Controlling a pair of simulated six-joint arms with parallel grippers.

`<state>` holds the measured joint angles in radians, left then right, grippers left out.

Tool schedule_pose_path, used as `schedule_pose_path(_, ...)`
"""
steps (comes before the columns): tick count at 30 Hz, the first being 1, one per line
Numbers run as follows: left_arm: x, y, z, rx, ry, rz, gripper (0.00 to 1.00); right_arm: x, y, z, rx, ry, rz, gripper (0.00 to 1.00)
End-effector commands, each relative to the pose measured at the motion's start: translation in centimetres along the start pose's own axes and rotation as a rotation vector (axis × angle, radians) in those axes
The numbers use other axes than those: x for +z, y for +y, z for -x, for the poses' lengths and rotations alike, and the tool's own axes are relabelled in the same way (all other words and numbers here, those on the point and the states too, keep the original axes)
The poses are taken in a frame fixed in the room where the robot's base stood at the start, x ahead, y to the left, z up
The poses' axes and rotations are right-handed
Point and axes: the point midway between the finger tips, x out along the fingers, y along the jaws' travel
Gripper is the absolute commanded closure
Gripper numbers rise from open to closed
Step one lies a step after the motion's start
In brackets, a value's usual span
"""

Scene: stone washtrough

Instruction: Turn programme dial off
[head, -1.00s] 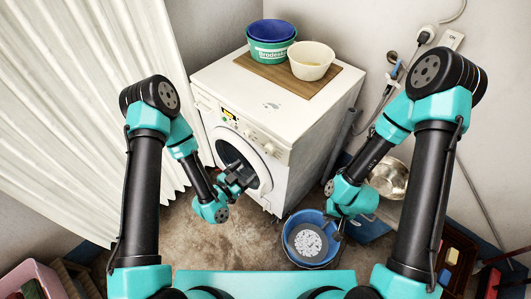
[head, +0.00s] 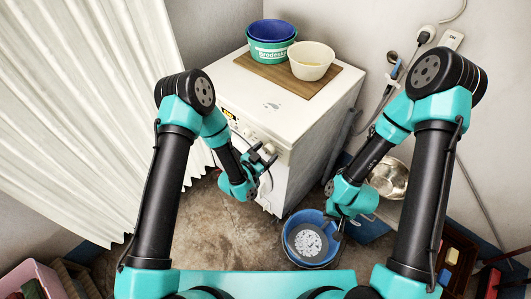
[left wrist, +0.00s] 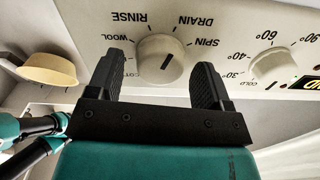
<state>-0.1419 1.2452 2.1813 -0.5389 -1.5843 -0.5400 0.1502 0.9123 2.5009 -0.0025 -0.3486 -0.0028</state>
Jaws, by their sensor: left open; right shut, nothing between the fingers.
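The programme dial (left wrist: 160,62) is a round cream knob with a dark line, on the front panel of the white washing machine (head: 328,120). In the left wrist view its labels, including WOOL, RINSE, DRAIN and SPIN, appear upside down. The dark line slants towards the upper right; I cannot tell which end is the pointer. No off label is visible. My left gripper (head: 266,157) is open in front of the panel, and its fingers (left wrist: 160,82) stand either side of the dial, apparently apart from it. My right gripper (head: 339,229) is shut and empty by the blue bucket.
A second, temperature dial (left wrist: 275,66) sits right of the programme dial in the left wrist view. A wooden board (head: 328,83) with a green tub (head: 272,51) and cream bowl (head: 312,63) lies on the machine. A blue bucket (head: 290,252) stands on the floor.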

Motion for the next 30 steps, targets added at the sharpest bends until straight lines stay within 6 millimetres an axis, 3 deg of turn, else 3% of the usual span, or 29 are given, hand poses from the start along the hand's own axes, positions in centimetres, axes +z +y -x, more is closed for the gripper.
schedule_pose_path(3,0.01,0.01,0.03,0.000,0.000,0.000,0.27,0.00,0.00,0.00,0.000,0.000,0.000,1.00)
schedule_pose_path(18,0.01,0.01,0.05,0.000,0.000,0.000,0.75,0.00,0.00,0.00,0.000,0.000,0.000,1.00)
schedule_pose_path(30,0.00,0.00,0.06,0.000,0.000,0.047,0.76,0.00,0.00,0.00,0.000,0.000,0.000,1.00)
